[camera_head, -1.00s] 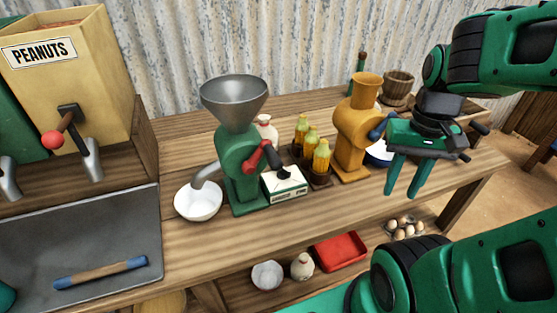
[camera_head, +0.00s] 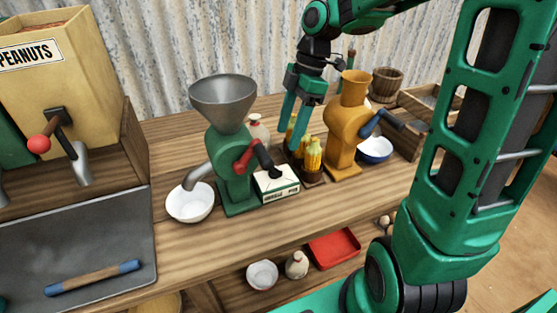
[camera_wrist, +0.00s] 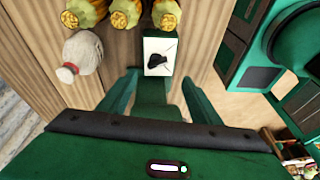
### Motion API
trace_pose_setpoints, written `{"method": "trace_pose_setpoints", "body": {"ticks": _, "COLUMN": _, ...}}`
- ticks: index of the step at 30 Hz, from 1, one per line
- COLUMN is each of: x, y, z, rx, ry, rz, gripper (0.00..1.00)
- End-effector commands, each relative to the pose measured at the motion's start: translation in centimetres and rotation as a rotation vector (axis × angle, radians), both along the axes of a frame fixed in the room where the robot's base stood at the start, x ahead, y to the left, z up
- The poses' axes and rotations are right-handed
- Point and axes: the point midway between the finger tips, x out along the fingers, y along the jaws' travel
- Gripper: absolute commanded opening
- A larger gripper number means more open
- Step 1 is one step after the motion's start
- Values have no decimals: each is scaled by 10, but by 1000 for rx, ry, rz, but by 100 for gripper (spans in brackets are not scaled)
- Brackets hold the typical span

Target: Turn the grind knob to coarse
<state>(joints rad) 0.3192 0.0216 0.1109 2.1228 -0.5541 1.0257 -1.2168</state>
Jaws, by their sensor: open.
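The grind knob (camera_head: 277,172) is a small black pointer on the white top of a box (camera_head: 266,191) at the foot of the green grinder (camera_head: 233,165). The box's front has a label too small to read surely. In the wrist view the black knob (camera_wrist: 158,60) sits on its white plate (camera_wrist: 166,43), ahead of and between my finger ends.
The grinder's red crank with a black grip (camera_head: 252,156) reaches over the box. An orange grinder (camera_head: 345,135) stands further right. The counter front (camera_head: 300,205) is clear.

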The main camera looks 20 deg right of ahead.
Motion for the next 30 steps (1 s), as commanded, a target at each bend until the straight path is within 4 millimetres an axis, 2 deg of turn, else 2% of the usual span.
{"method": "trace_pose_setpoints", "body": {"ticks": 3, "x": 12, "y": -3, "z": 0, "rx": 58, "ry": -20, "rz": 233, "gripper": 58}}
{"method": "trace_pose_setpoints", "body": {"ticks": 9, "x": 19, "y": -6, "z": 0, "rx": 111, "ry": -52, "rz": 444, "gripper": 58}}
{"method": "trace_pose_setpoints", "body": {"ticks": 14, "x": 18, "y": -2, "z": -10, "rx": 121, "ry": -56, "rz": 472, "gripper": 58}}
{"method": "trace_pose_setpoints", "body": {"ticks": 24, "x": 9, "y": 17, "z": -63, "rx": 119, "ry": -53, "rz": 466, "gripper": 58}}
{"method": "trace_pose_setpoints", "body": {"ticks": 30, "x": 5, "y": 27, "z": -88, "rx": 118, "ry": -55, "rz": 467, "gripper": 58}}
